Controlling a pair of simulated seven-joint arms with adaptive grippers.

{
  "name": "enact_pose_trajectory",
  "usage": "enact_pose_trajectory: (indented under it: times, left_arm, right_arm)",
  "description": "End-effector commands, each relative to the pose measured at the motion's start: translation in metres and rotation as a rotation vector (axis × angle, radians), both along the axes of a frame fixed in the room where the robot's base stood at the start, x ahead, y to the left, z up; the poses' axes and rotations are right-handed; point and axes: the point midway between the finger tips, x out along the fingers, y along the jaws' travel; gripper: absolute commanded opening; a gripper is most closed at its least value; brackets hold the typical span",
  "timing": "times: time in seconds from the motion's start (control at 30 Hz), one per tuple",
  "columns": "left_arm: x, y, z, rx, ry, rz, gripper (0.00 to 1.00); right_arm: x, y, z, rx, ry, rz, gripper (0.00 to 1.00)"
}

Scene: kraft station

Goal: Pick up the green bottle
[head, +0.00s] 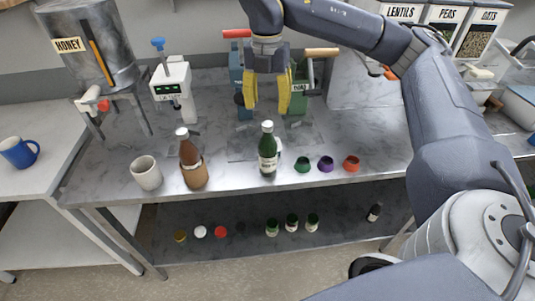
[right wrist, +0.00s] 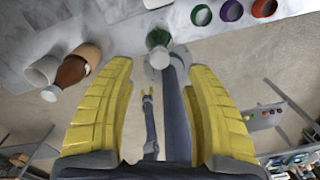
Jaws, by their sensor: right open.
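The green bottle (head: 267,153) stands upright near the front edge of the marble counter, with a white cap and a pale label. It also shows in the right wrist view (right wrist: 156,38), beyond and between the fingertips. My right gripper (head: 268,108) is open and empty, its yellow fingers pointing down. In the head view it appears above and behind the bottle, apart from it.
A brown bottle (head: 191,160) and a white cup (head: 146,173) stand left of the green bottle. Green (head: 303,165), purple (head: 326,164) and red (head: 351,163) small cups stand right. A green hand-cranked device (head: 298,101) is close beside my right gripper. The lower shelf holds several small items.

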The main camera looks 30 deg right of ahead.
Motion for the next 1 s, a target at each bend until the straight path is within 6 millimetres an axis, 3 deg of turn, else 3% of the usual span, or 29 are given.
enact_pose_trajectory:
  times: [0.2,0.57,1.0]
  left_arm:
    - [0.0,0.0,0.0,0.0,0.0,0.0,0.65]
    - [0.0,0.0,0.0,0.0,0.0,0.0,0.65]
    - [0.0,0.0,0.0,0.0,0.0,0.0,0.65]
  right_arm:
    - [-0.001,0.0,-0.029,0.0,0.003,0.0,0.53]
    - [-0.001,0.0,-0.045,0.0,0.0,0.0,0.53]
    - [-0.004,0.003,-0.089,0.001,0.001,0.0,0.53]
